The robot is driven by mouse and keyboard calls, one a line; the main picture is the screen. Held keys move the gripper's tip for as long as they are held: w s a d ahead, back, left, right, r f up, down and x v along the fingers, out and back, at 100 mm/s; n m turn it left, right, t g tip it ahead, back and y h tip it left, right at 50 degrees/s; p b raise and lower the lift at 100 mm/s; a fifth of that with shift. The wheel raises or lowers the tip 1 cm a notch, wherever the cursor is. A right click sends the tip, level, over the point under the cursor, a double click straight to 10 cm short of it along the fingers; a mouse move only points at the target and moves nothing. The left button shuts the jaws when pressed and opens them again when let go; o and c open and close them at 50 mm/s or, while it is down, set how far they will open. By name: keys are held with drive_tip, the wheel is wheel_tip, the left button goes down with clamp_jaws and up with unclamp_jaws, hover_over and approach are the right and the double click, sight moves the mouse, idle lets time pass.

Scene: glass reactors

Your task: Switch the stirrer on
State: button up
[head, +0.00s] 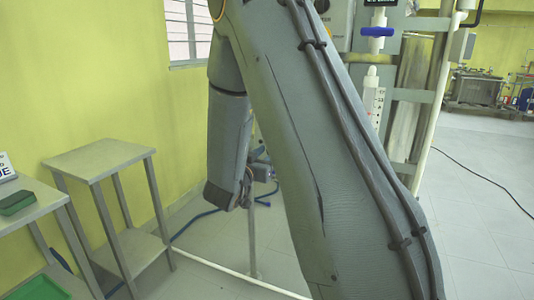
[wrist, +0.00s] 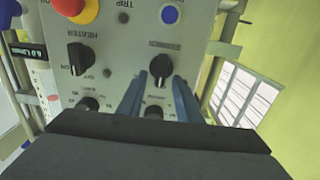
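The control panel (wrist: 125,50) fills the upper middle of the wrist view, with its lettering upside down. A black rotary knob (wrist: 160,67) sits right of centre; its label is too small to read surely, so I cannot confirm it is the stirrer switch. My gripper (wrist: 159,84) is open, its two blue fingers apart, with the tips close to either side of this knob. I cannot tell whether they touch it. In the head view my arm hides the gripper and the panel front.
The heater knob (wrist: 80,58) is left of the fingers. A red stop button (wrist: 70,5) and a blue button (wrist: 170,14) are at the top. Smaller knobs (wrist: 88,104) lie nearer. A steel table (head: 100,157) stands at left in the head view; floor at right is open.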

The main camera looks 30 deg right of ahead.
drive_tip(key=shift+w+d, duration=0.1)
clamp_jaws()
drive_tip(key=shift+m, duration=0.3)
drive_tip(key=m+b, duration=0.2)
drive_tip(key=m, duration=0.1)
drive_tip(key=m+b, duration=0.3)
drive_tip(key=m, duration=0.1)
drive_tip(key=s+m+b, duration=0.1)
drive_tip(key=m+b, duration=0.1)
drive_tip(key=m, duration=0.2)
drive_tip(key=shift+d+f, duration=0.35)
drive_tip(key=shift+m, duration=0.3)
